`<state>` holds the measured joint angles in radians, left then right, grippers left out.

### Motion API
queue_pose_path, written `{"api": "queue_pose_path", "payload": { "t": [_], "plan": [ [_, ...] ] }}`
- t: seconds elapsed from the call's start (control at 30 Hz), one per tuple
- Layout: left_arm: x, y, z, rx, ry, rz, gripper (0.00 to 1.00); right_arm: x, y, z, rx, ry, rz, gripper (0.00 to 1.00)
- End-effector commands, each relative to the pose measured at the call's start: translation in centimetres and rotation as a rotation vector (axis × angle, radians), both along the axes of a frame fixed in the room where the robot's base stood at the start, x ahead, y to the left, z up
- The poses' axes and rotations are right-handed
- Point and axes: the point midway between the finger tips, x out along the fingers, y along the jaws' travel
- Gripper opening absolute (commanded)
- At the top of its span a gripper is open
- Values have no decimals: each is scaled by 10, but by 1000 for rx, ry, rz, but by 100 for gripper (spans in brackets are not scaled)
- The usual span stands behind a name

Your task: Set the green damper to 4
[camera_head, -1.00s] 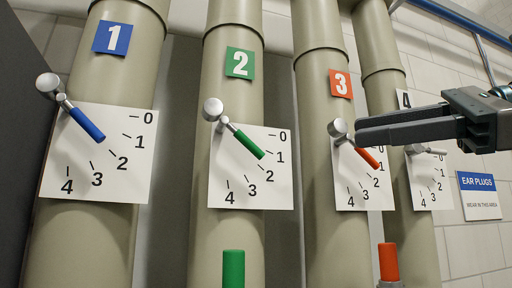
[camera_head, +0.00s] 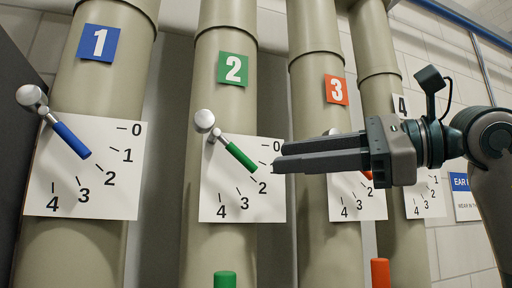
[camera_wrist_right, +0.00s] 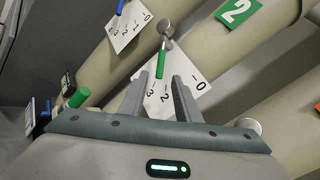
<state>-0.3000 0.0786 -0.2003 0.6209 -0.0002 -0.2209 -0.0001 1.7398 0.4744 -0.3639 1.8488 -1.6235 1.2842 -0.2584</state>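The green damper lever (camera_head: 241,156) sits on pipe 2, with a silver ball end at upper left. It slants down to the right across its white dial (camera_head: 215,180), its tip pointing roughly between 1 and 2; the 4 is at the dial's lower left. My right gripper (camera_head: 279,156) is just right of the lever tip and covers part of the dial's right edge. In the right wrist view the fingers (camera_wrist_right: 160,88) are apart and empty, with the green handle (camera_wrist_right: 160,64) ahead of the gap between them. My left gripper is not in view.
The blue lever (camera_head: 71,139) on pipe 1 is to the left. The orange lever (camera_head: 367,174) on pipe 3 is mostly hidden behind my right gripper. Green (camera_head: 225,280) and orange (camera_head: 380,272) upright handles show at the bottom. Pipe 4's dial (camera_head: 423,202) is farther right.

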Motion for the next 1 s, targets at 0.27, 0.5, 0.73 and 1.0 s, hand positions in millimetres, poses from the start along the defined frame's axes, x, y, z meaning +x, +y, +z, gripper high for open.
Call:
{"api": "queue_pose_path", "payload": {
  "t": [0.27, 0.5, 0.73, 1.0],
  "plan": [
    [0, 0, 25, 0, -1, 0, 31, 20, 42, 3, 0, 1, 2, 30],
    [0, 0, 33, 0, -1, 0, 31, 29, 60, 1, 0, 1, 0, 30],
    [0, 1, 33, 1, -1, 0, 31, 30, 63, 0, 0, 0, 0, 30],
    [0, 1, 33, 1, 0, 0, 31, 30, 63, 0, 1, 1, -1, 0]
  ]
}}
